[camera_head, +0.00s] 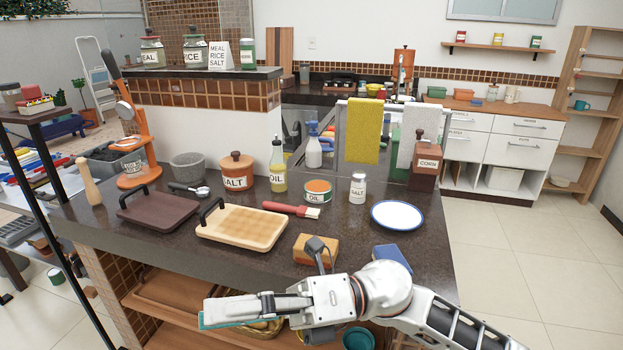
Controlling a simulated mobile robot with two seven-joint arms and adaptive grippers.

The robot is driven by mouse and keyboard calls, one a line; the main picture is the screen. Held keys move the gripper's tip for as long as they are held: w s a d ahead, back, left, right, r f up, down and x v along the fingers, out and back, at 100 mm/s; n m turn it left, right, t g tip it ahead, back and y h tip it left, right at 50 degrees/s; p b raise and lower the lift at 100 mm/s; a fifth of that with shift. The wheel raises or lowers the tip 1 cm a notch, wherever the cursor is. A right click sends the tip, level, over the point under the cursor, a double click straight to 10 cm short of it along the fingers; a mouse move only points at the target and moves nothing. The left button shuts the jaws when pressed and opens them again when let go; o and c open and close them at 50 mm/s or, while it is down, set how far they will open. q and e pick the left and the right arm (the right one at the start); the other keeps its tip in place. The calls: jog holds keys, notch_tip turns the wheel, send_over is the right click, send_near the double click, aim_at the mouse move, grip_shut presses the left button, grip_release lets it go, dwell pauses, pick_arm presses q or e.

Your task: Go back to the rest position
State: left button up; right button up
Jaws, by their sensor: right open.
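My right gripper (238,310) comes in from the lower right and points left, low in front of the dark counter's front edge. Its jaws are open, and I see nothing held between them. My white arm (385,290) covers part of the counter's front right edge and the shelf below. My left gripper does not show in this view.
Open tiled floor (530,270) lies right.

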jog(key=w+d+f+m+t+y, duration=0.3)
jog(key=w+d+m+t, duration=0.2)
jog(key=w+m+t, duration=0.8)
jog(key=w+d+f+m+t+h, duration=0.2)
jog(key=d+f+m+t+h, duration=0.8)
jog(key=m, duration=0.7)
jog(key=s+d+f+m+h, duration=0.1)
jog(key=d+f+m+h, duration=0.15)
jog(key=f, duration=0.45)
jog(key=s+d+f+m+g+h, duration=0.1)
jog(key=s+d+f+m+h, duration=0.2)
jog(key=f, duration=0.4)
jog(key=d+f+m+h, duration=0.1)
jog(key=d+f+m, duration=0.25)
jog(key=f, duration=0.25)
jog(key=s+d+f+m+g+h, duration=0.3)
jog(key=s+d+f, duration=0.5)
jog(key=s+f, duration=0.4)
jog(key=shift+f+m+g, duration=0.4)
jog(key=shift+f+g, duration=0.3)
